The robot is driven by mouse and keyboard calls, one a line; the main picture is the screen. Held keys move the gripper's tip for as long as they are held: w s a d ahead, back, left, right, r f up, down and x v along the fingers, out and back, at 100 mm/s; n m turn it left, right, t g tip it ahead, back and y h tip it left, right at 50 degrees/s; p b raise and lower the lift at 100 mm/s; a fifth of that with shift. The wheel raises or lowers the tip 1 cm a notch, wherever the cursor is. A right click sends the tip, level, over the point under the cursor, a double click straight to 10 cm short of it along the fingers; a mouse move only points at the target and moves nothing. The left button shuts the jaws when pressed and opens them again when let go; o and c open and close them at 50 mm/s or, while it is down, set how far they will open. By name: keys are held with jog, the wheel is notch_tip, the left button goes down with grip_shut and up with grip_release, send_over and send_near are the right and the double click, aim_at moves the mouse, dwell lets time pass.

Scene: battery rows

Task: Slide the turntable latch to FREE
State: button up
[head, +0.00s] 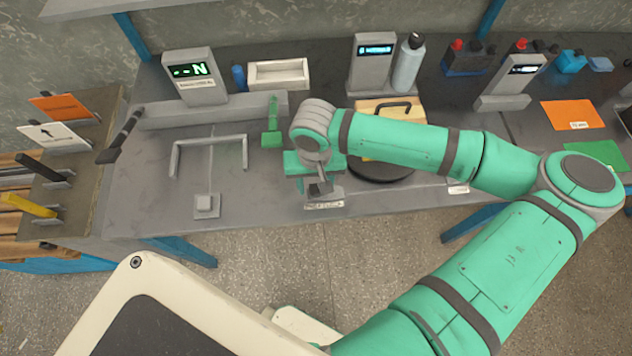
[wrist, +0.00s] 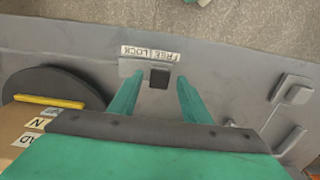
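The turntable latch is a small dark knob (wrist: 159,77) on a grey plate (wrist: 129,68) at the bench's front edge. Its FREE/LOCK label (wrist: 150,53) appears upside down in the wrist view, and the knob stands right of the label's middle there. My gripper (wrist: 158,80) is open and empty, its green fingers on either side of the knob with gaps visible; I cannot tell its height over the plate. In the head view my gripper (head: 318,178) partly hides the latch. The dark round turntable (head: 380,172) lies beside it, carrying a tan box (head: 372,107) with a handle.
A U-shaped grey bracket (head: 208,140) and a small grey block (head: 206,205) lie left of my gripper. A green-handled tool (head: 272,125) stands near it. A bottle (head: 408,62) and display stands (head: 195,75) line the back. Floor is open in front of the bench.

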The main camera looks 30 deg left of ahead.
aim_at(315, 188)
notch_tip(315, 188, up, 11)
dwell(0.7)
jog(key=shift+w+f, duration=0.1)
jog(key=shift+f, duration=0.05)
dwell(0.3)
